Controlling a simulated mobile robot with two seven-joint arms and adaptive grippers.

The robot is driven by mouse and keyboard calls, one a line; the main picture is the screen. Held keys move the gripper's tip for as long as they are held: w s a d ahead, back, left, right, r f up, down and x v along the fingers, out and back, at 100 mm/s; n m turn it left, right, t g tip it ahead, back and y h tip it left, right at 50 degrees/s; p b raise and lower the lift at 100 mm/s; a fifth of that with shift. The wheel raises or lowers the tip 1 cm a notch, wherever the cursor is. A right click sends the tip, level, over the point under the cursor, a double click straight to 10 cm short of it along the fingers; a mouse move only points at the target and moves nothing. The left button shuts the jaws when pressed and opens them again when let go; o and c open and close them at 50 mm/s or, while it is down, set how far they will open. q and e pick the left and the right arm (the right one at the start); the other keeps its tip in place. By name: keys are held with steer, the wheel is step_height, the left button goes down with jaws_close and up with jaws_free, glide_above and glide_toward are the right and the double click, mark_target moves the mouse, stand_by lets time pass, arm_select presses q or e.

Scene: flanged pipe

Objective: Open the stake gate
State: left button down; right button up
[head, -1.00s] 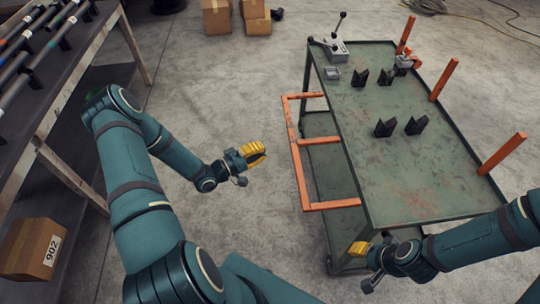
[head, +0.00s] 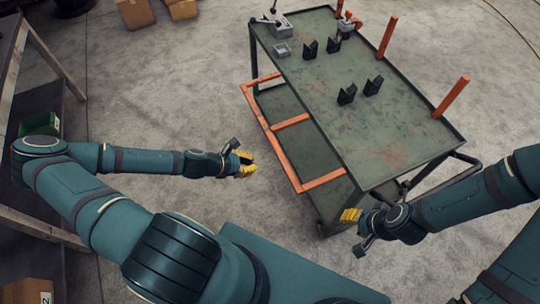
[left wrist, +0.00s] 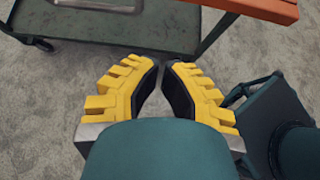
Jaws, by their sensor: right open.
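The stake gate, an orange frame (head: 284,125), hangs along the left side of the green cart (head: 350,110), outside its top edge. One orange bar of it crosses the upper right corner of the left wrist view (left wrist: 262,8). My left gripper (head: 248,163) has yellow fingers a little apart, with nothing between them. It is left of the frame and clear of it. In the left wrist view its fingertips (left wrist: 165,64) show a narrow gap. My right gripper (head: 350,215) is open by the cart's near left corner, below the frame's near end; whether it touches anything is unclear.
Upright orange stakes (head: 451,97) stand along the cart's right edge. Black V-shaped supports (head: 347,94) and a grey lever device (head: 274,22) sit on top. A lower shelf (left wrist: 110,22) is under the gate. A workbench (head: 47,60) stands left. Floor between is clear.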

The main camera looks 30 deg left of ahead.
mark_target(273, 145)
arm_select(q)
steer(key=b+x, duration=0.3)
steer(key=x, duration=0.7)
steer(key=shift+s+r, duration=0.15)
steer(key=shift+r, duration=1.95)
arm_select(e)
steer(key=shift+w+d+f, duration=0.1)
steer(key=shift+w+f, duration=0.05)
steer(key=shift+f, duration=0.5)
steer(key=shift+w+f, duration=0.1)
steer(key=shift+f, duration=0.55)
